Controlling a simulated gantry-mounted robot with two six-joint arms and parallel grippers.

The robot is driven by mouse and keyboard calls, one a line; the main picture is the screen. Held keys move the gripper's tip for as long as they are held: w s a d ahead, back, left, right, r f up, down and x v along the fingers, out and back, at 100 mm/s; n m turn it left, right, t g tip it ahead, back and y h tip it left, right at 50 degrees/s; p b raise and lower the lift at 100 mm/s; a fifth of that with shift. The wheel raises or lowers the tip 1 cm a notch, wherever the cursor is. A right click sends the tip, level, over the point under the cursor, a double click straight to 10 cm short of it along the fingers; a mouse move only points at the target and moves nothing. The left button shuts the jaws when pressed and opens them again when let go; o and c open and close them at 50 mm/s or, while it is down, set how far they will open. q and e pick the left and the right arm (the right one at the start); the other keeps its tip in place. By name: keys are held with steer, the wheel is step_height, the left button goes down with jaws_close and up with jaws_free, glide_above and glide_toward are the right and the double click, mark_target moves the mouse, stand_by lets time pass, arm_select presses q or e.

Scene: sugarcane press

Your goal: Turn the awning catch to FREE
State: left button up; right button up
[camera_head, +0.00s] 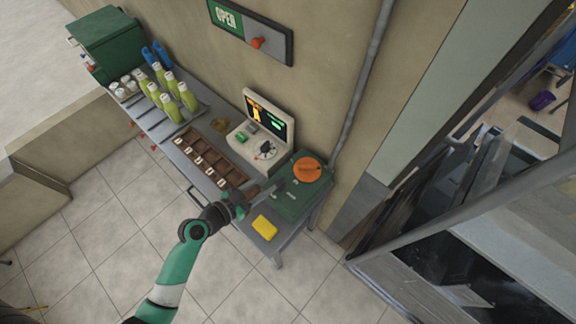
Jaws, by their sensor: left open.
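No label reading FREE can be made out, so I cannot tell for sure which part is the awning catch. A red-orange knob (257,43) sits on a dark wall panel (277,38) beside a green OPEN sign (227,16). An orange round piece (307,169) lies on top of the green box (297,199) at the right end of the counter. My left gripper (258,193) is open over the counter's front edge, left of the green box and well apart from the wall knob. My right gripper is not in view.
A screen unit (265,118) stands by a brown compartment tray (211,160). Several yellow-green bottles (171,107) and a dark green case (107,42) are farther left. A yellow block (265,227) lies near the front edge. A grey pipe (360,85) runs down the wall.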

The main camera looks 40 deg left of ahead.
arm_select(q)
steer(key=n+b, duration=0.1)
steer(key=b, duration=0.1)
glide_toward(279, 182)
steer(key=s+d, duration=0.1)
steer(key=shift+g+y, duration=0.3)
steer(key=shift+y, duration=0.2)
steer(key=x, duration=1.1)
steer(key=shift+w+a+r, duration=0.15)
steer(key=shift+w+r, duration=0.05)
steer(key=shift+r, duration=0.2)
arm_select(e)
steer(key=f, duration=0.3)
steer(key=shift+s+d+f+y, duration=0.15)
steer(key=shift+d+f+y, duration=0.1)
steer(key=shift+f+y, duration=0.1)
arm_select(q)
jaws_close()
